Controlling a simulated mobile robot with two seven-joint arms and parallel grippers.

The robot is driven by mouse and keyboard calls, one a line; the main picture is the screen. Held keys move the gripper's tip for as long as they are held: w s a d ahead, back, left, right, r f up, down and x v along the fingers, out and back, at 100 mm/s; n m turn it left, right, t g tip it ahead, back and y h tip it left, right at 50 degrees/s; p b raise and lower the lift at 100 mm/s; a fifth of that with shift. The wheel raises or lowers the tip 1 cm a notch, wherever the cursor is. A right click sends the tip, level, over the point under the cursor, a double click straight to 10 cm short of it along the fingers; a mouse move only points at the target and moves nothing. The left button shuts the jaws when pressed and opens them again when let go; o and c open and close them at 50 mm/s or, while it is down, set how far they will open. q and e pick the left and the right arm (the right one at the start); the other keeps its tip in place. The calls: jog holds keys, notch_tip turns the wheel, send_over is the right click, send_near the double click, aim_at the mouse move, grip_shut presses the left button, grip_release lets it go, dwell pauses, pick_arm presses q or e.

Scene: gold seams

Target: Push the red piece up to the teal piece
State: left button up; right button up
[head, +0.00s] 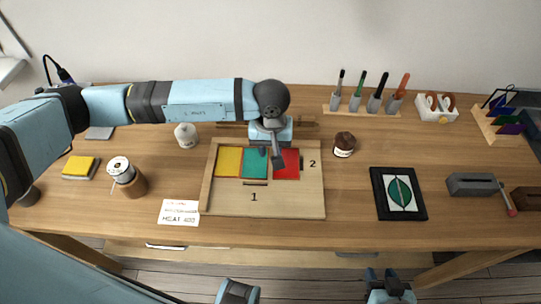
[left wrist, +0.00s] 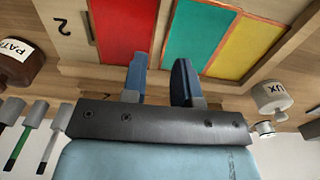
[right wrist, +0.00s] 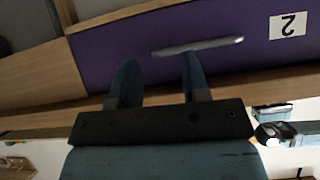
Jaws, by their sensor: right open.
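The red piece (head: 292,158) lies flat in the wooden tray (head: 225,203), to the right of the teal piece (head: 254,164). The yellow piece (head: 228,161) is on the teal piece's left. In the left wrist view, a pale strip separates the red piece (left wrist: 124,28) from the teal piece (left wrist: 198,36). My left gripper (head: 275,163) is over the tray where the teal and red pieces face each other, hiding part of both. Its fingers (left wrist: 160,68) are apart with nothing seen between them. My right gripper (right wrist: 157,82) is open and empty, low before a purple panel.
The purple panel (right wrist: 210,45) has a metal handle and a label 2. A dark brown jar (head: 344,146) stands right of the tray and a white jar (head: 186,135) at its back left. A black-framed leaf panel (head: 399,194) lies further right.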

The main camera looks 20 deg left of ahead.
pick_arm(q)
notch_tip(320, 180, up, 10)
jog(key=shift+d, duration=0.2)
jog(key=shift+f, duration=0.1)
